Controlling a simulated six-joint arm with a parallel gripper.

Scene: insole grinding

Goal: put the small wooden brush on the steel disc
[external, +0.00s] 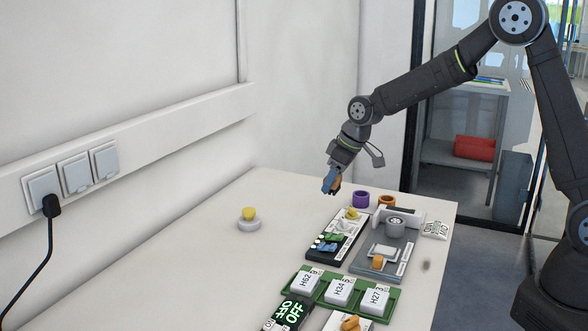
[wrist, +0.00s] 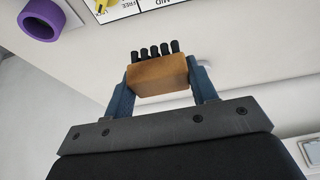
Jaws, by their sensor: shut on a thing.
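The small wooden brush (wrist: 158,76) is a tan block with a row of short black bristles. In the wrist view it sits between the two blue fingers of my gripper (wrist: 162,82), which is shut on it. In the external view my gripper (external: 331,180) holds the brush (external: 338,180) in the air above the far part of the table. A round grey metal-looking piece (external: 395,221) stands on a grey plate, lower and to the right of my gripper. I cannot tell which is the steel disc.
A black tray (external: 338,247), the grey plate (external: 367,266) and green trays (external: 318,297) with labelled blocks fill the table's right side. The left middle is mostly clear.

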